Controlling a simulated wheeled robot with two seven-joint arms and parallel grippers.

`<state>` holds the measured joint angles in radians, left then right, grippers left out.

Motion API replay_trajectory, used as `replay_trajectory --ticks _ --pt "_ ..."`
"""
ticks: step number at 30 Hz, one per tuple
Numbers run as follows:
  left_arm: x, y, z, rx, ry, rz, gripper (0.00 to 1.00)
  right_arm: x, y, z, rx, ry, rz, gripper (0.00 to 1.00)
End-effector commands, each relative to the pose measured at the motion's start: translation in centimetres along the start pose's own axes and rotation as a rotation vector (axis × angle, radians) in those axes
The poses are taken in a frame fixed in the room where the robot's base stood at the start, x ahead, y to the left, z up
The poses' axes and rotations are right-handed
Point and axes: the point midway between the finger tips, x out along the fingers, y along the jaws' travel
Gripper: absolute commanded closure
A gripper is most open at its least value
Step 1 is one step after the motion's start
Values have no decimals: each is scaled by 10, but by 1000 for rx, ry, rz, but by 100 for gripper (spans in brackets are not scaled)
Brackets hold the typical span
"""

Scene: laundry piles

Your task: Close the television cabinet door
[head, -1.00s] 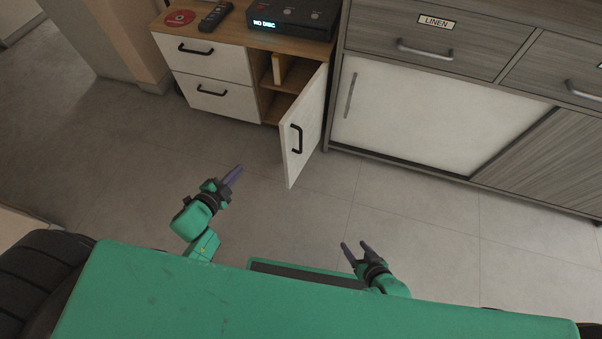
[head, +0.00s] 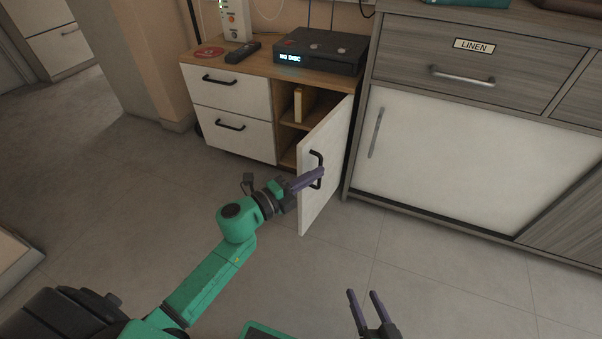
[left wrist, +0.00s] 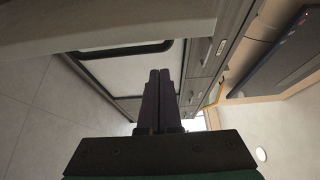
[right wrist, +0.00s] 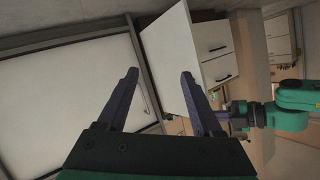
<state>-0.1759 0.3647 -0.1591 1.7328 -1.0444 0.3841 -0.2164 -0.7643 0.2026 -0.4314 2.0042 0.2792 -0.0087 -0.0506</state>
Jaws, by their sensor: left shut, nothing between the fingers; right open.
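The white cabinet door (head: 335,135) stands part open, hinged at its right side, with a black bar handle (head: 319,160) on its face. It also shows in the right wrist view (right wrist: 168,62). My left gripper (head: 322,174) is shut and empty. Its fingertips overlap the handle in the head view; whether they touch it I cannot tell. In the left wrist view its closed fingers (left wrist: 160,80) point forward, and a dark handle (left wrist: 125,49) shows just ahead. My right gripper (head: 363,296) is open and empty, low over the floor, away from the door.
A grey linen cabinet (head: 425,75) stands close right. The floor in front is clear.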

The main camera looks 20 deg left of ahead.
Motion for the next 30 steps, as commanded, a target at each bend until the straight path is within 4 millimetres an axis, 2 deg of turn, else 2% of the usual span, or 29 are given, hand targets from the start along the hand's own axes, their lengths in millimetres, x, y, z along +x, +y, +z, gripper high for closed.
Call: replay_trajectory --ticks 4,16,21,30 --pt "-7 3 16 2 -3 4 100 15 1 -34 -28 101 -10 33" --pt "-13 2 32 -2 -2 3 100 29 -4 -112 -87 304 -33 33" --pt "-14 1 34 -2 -1 3 100 30 -6 -123 -89 331 -34 33" --pt "-14 1 34 -2 -1 3 100 30 -5 -121 -89 326 -33 33"
